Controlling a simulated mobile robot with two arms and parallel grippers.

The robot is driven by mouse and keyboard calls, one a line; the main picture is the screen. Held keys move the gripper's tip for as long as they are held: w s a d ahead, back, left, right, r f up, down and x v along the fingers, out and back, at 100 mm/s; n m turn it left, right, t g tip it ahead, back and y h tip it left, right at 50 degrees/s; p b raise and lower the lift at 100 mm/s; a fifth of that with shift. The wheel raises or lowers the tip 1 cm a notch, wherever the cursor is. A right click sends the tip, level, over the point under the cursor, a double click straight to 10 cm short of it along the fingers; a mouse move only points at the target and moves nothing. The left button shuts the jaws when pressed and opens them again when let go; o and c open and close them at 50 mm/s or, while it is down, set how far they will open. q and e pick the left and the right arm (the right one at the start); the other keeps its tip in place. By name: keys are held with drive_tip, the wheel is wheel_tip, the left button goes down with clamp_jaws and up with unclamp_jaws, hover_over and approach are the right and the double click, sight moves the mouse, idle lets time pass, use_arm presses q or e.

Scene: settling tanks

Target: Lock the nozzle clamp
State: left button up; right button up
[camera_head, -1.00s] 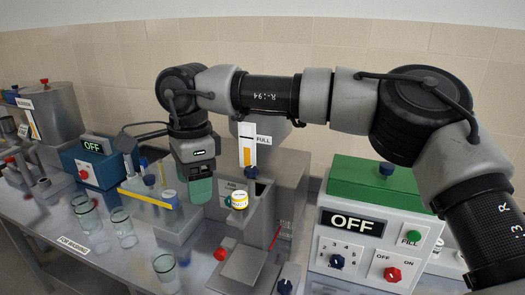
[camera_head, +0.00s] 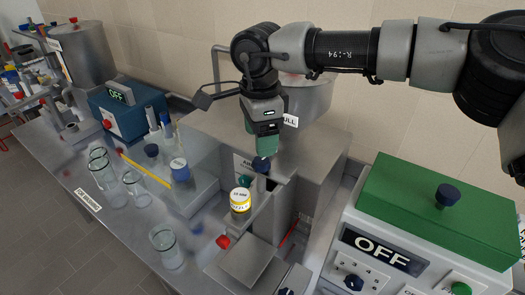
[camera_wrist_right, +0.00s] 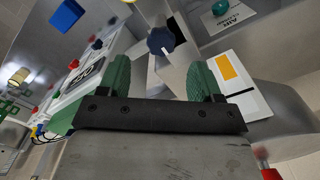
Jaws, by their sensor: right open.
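A dark blue knob (camera_head: 262,165) sits at the top front of the steel dispensing machine (camera_head: 322,160); I cannot tell for sure whether it is the nozzle clamp's handle. My right gripper (camera_head: 265,147), with green fingers, points down just above and partly in front of it in the head view. In the right wrist view the gripper (camera_wrist_right: 160,76) is open and empty. There the knob (camera_wrist_right: 160,40) shows between the fingers' lines, beyond their tips. A jar with a white lid and yellow label (camera_head: 240,201) stands on the machine below. My left gripper is out of view.
A green-topped box with an OFF display (camera_head: 383,247) stands at the right. A red knob (camera_head: 223,241) is at the machine's lower left. Glass beakers (camera_head: 166,245) and a rack with a yellow strip (camera_head: 150,170) stand on the bench at the left.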

sight(261, 161)
drive_tip(key=f+p, duration=0.1)
drive_tip(key=f, duration=0.4)
drive_tip(key=shift+w+d+f+p, duration=0.15)
drive_tip(key=shift+w+f+p, duration=0.05)
drive_tip(key=shift+p, duration=0.15)
drive_tip(key=shift+f, duration=0.4)
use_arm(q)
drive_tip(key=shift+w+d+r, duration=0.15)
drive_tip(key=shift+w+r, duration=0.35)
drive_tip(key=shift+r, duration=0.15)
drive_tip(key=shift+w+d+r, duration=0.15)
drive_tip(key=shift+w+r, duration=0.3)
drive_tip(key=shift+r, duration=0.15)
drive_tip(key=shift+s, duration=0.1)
use_arm(e)
drive_tip(key=shift+c, duration=0.3)
